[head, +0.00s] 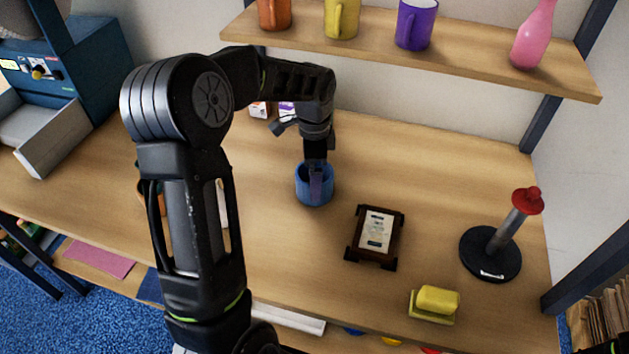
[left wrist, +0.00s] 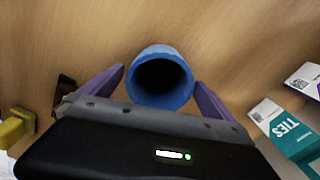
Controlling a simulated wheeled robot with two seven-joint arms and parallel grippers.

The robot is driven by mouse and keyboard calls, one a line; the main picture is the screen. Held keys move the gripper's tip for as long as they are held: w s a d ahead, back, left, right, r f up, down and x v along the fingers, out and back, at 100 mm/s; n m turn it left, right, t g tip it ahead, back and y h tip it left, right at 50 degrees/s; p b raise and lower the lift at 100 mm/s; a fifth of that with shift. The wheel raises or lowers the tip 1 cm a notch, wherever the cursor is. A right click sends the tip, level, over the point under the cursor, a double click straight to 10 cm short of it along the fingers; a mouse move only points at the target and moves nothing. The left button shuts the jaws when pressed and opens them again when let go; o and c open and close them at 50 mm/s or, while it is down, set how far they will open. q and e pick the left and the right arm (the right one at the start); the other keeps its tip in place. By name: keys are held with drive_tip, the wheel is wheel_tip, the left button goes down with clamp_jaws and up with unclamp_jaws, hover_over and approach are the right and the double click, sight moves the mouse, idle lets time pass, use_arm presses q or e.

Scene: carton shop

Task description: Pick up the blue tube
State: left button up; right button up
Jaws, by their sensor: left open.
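The blue tube (head: 306,191) stands upright on the wooden table, near its middle in the head view. In the left wrist view the tube (left wrist: 178,101) shows its dark open end facing the camera. My left gripper (head: 316,192) is over the tube from above, with its jaws open. In the left wrist view its two purple fingers (left wrist: 160,88) lie on either side of the tube, with the left finger close to the wall. I cannot tell whether either finger touches it. My right gripper is not in view.
A framed card (head: 376,236) on a dark stand, a yellow block (head: 437,300) and a red-topped post (head: 507,232) stand to the right. Small boxes (head: 262,109) are behind the arm. A shelf with mugs (head: 450,55) overhangs the back.

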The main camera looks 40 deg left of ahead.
use_arm(q)
drive_tip(key=shift+c, duration=0.6)
drive_tip(key=c, duration=1.2)
drive_tip(key=shift+o, duration=0.2)
drive_tip(key=shift+r, duration=0.1)
wheel_tip(320, 180, up, 10)
drive_tip(key=b, duration=0.1)
drive_tip(key=shift+a, duration=0.1)
